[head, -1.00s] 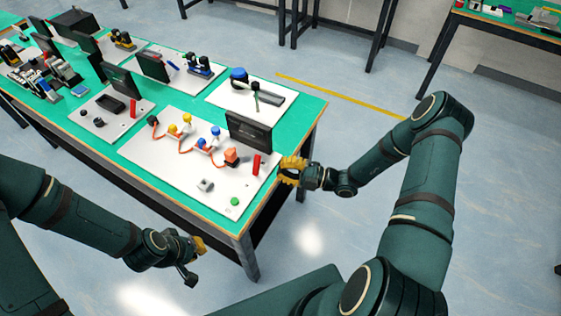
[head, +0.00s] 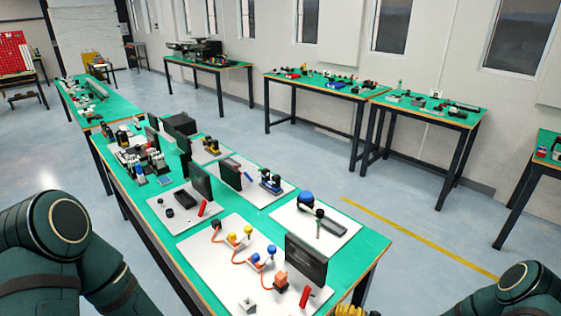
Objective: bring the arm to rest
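My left arm (head: 62,245) shows at the lower left, and its gripper is out of view below the frame. Of my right gripper (head: 349,310), only the yellow finger tops show at the bottom edge, beside the right end of the near green table (head: 372,250). The frame cuts it off, so its opening is hidden. Part of my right arm (head: 525,285) shows at the lower right.
More boards stand behind. Open floor with a yellow line (head: 420,238) lies to the right.

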